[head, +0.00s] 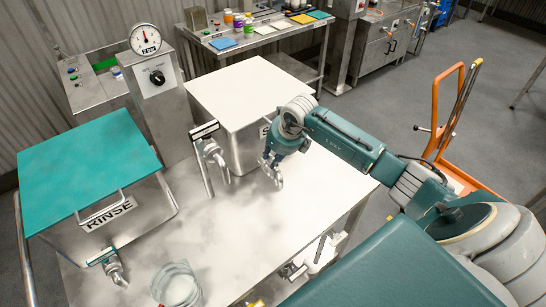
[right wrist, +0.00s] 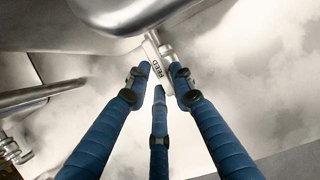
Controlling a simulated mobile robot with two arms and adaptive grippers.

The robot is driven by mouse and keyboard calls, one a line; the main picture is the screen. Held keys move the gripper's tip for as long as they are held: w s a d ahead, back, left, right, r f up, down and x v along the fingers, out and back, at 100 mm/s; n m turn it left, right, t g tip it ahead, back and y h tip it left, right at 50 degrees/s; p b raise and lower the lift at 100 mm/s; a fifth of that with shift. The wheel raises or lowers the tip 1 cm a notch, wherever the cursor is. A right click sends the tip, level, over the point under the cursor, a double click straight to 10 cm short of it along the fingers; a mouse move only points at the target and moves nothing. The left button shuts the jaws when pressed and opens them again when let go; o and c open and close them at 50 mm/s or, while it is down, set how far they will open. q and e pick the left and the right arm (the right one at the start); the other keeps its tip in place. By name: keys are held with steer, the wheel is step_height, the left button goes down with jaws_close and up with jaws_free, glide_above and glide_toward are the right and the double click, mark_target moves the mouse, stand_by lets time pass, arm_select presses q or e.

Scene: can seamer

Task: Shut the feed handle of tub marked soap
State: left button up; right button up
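The white-lidded tub (head: 250,92) stands at the back of the steel table. Its front label (head: 265,130) is mostly hidden by my right gripper, with only an S-like letter showing. My right gripper (head: 272,172) is at this tub's front, by a silver tap. In the right wrist view, a pale handle (right wrist: 158,70) with lettering like FEED lies at the tips of my blue fingers (right wrist: 160,78). The fingertips are close around it; I cannot tell if they grip it. My left gripper is not in view.
A tub marked RINSE (head: 110,212) with a teal lid stands left, with its own tap (head: 116,272). A tap on a pipe (head: 212,155) stands between the tubs. A clear round container (head: 175,285) sits in front. A gauge (head: 145,39) rises behind. The middle table top is clear.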

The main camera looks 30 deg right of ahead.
jaws_close()
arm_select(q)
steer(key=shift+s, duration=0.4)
